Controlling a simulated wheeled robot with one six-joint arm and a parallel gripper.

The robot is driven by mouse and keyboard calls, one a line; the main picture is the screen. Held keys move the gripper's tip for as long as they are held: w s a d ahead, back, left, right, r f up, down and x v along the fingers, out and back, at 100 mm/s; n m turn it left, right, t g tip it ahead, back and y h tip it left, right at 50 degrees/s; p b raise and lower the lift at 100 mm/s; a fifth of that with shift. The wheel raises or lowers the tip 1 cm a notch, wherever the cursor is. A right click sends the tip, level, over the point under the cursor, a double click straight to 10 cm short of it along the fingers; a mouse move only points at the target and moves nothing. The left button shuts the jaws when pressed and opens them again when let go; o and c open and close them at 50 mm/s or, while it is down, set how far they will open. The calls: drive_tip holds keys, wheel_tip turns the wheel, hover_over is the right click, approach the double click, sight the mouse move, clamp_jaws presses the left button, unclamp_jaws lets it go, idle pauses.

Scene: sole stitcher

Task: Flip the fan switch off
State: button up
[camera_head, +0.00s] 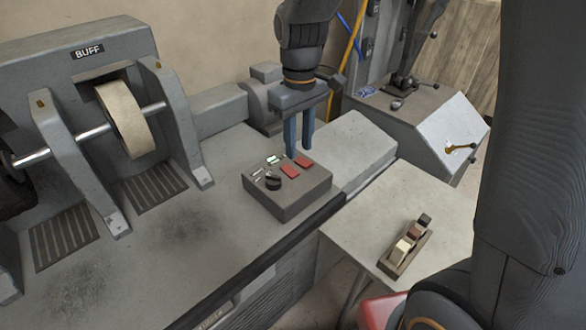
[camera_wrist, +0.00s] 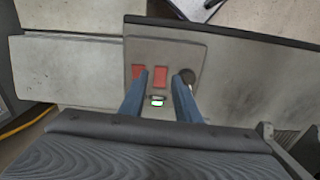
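A grey control box (camera_head: 290,205) sits on the machine's bench in the head view. Its top carries two red switches, one nearer the middle (camera_head: 290,172) and one farther right (camera_head: 304,162), plus a black knob (camera_head: 272,182) and small labels too small to read. I cannot tell which switch is for the fan. My gripper (camera_head: 299,151) points down over the back of the box, fingers apart and empty. In the wrist view, one red switch (camera_wrist: 160,77) shows between the fingers; the other (camera_wrist: 138,71) is partly hidden by the left finger. Contact cannot be told.
A buffing wheel (camera_head: 124,118) on a shaft stands at the left, with its housing marked BUFF. A low table (camera_head: 350,225) at the right holds a small tray (camera_head: 392,268) with several brushes or blocks. A grey machine (camera_head: 430,125) with levers stands behind. The bench left of the box is clear.

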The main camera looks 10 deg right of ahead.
sight(295, 174)
drive_tip(key=f, duration=0.5)
drive_tip(key=f+p, duration=0.1)
drive_tip(key=f, duration=0.1)
drive_tip(key=shift+w+a+f, duration=0.35)
drive_tip(key=shift+a+f, duration=0.05)
drive_tip(key=shift+c, duration=0.2)
